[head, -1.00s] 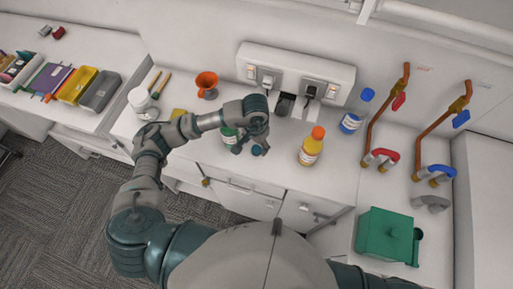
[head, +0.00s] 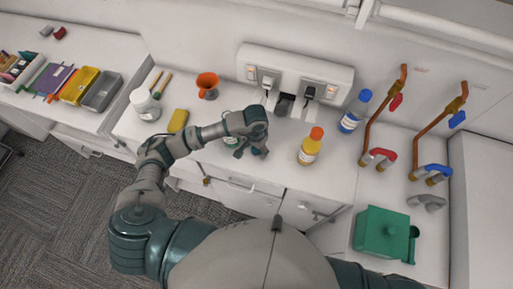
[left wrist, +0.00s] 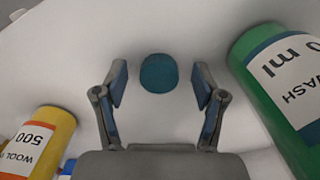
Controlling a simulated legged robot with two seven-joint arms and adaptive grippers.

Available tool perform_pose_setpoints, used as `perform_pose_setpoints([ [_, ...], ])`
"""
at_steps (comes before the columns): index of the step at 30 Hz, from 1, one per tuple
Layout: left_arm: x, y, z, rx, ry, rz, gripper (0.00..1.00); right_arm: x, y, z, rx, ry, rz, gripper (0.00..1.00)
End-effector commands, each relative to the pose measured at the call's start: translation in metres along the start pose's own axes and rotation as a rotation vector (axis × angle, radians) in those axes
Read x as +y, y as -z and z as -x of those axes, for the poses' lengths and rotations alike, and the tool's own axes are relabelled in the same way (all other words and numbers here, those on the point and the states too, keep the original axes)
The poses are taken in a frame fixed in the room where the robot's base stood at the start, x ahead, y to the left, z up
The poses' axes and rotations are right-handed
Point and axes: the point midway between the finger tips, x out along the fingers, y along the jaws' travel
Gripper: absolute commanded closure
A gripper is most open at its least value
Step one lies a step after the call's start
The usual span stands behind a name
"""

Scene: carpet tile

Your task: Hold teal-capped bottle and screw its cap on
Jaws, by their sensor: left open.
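A teal cap (left wrist: 158,73) lies on the white counter, seen from above in the left wrist view. My left gripper (left wrist: 160,85) is open, with one finger on each side of the cap and a gap to it on both sides. In the head view this gripper (head: 250,152) is over the counter and hides most of the cap. A green bottle (left wrist: 280,95) with a white label stands just right of the gripper in the wrist view. In the head view the bottle (head: 230,142) is mostly hidden by my arm. My right gripper is out of view.
A yellow bottle with orange cap (head: 309,150) and a blue-capped bottle (head: 353,112) stand to the right. An orange funnel (head: 207,82), yellow sponge (head: 178,121) and white jar (head: 143,103) are left. A socket box (head: 295,75) is behind. A green box (head: 382,235) sits front right.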

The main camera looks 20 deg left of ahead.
Motion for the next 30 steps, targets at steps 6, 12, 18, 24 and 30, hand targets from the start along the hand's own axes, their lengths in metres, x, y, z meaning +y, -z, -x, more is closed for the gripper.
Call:
perform_pose_setpoints([
  [6,0.0,0.0,0.0,0.0,0.0,0.0,0.3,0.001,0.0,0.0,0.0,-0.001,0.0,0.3],
  [12,0.0,0.0,0.0,0.0,0.0,0.0,0.71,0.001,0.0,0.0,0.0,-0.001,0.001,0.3],
  [18,0.0,0.0,0.0,0.0,0.0,0.0,0.71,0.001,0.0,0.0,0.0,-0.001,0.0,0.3],
  [24,0.0,0.0,0.002,0.001,0.0,0.0,0.71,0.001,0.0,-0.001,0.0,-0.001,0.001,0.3],
  [30,0.0,0.001,0.015,0.004,0.001,0.0,0.71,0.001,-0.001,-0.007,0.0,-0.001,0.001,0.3],
])
